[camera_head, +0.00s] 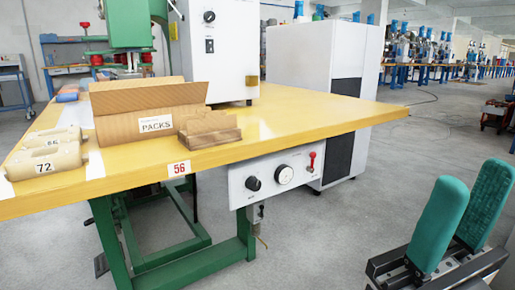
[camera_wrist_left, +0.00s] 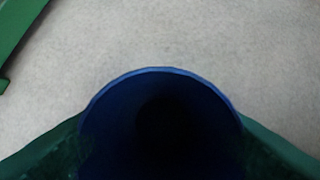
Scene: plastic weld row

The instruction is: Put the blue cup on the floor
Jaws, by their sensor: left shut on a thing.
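The blue cup (camera_wrist_left: 160,92) fills the lower middle of the left wrist view, seen from above into its dark, open mouth. My left gripper (camera_wrist_left: 160,140) is shut on it, with a green finger pressed on each side. Cup and left gripper do not show in the head view. The grey floor (camera_wrist_left: 200,35) lies beyond the rim in the wrist view; the gap between cup and floor cannot be told. My right gripper (camera_head: 466,205) is at the lower right of the head view, open and empty, its two green fingers apart above the floor (camera_head: 330,235).
A yellow-topped table (camera_head: 290,115) with green legs carries a cardboard box (camera_head: 130,105), a brown block (camera_head: 210,130) and numbered pieces (camera_head: 50,160). A white control panel (camera_head: 280,175) hangs under it. A green bar (camera_wrist_left: 18,35) shows in the wrist view.

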